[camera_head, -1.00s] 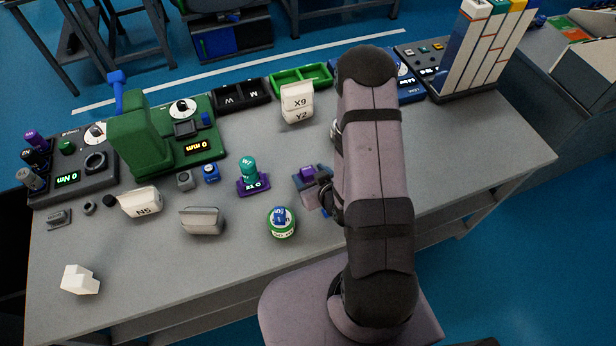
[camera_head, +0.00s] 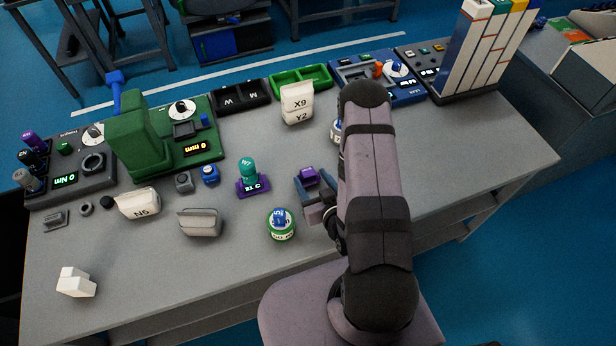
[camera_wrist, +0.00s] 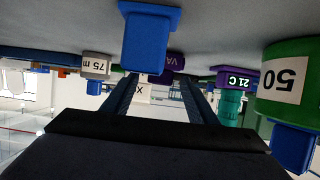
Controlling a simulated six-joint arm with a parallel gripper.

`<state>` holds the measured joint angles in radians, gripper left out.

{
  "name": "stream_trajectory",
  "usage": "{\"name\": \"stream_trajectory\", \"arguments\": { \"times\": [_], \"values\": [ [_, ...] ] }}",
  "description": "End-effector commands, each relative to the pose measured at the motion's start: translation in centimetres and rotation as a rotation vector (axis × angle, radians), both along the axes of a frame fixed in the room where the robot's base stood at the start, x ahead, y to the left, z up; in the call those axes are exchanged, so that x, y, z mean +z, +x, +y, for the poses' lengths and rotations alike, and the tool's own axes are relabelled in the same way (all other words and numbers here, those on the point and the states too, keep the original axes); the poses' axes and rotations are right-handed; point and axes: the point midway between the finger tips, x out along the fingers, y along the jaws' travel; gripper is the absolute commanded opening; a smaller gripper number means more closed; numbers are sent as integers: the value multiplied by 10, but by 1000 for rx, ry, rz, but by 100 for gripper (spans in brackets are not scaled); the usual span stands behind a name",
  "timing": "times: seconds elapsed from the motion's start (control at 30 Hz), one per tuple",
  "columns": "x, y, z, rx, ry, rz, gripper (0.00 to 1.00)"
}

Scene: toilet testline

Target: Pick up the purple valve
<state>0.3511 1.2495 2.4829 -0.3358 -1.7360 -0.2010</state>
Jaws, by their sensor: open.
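The purple valve (camera_head: 308,176) stands on the grey table, right of the table's middle in the head view. In the wrist view a purple part with letters (camera_wrist: 173,68) shows between my fingers, partly covered by a blue block (camera_wrist: 148,38) close to the camera. My gripper (camera_head: 314,191) is low over the table at the purple valve, with its fingers apart. In the wrist view the two dark fingers (camera_wrist: 158,84) reach out on either side. I cannot tell whether they touch the valve. My arm hides part of this area in the head view.
A teal cylinder on a purple base (camera_head: 250,181) stands to the left. A green round part with a blue top (camera_head: 281,224) stands in front. A green machine (camera_head: 140,140) stands at the left.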

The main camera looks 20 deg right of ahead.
Motion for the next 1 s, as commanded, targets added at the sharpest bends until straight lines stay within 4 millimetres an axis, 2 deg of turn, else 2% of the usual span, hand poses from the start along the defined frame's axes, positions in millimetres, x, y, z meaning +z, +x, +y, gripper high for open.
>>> {"name": "stream_trajectory", "arguments": {
  "times": [0.17, 0.5, 0.87, 1.0],
  "values": [
    [-4, 11, 1, 3, 0, -3, 53],
    [-21, 50, 1, 2, 0, -2, 53],
    [-23, 56, 1, 0, 1, 0, 53],
    [-23, 56, 1, 0, 1, 1, 20]
  ]
}}
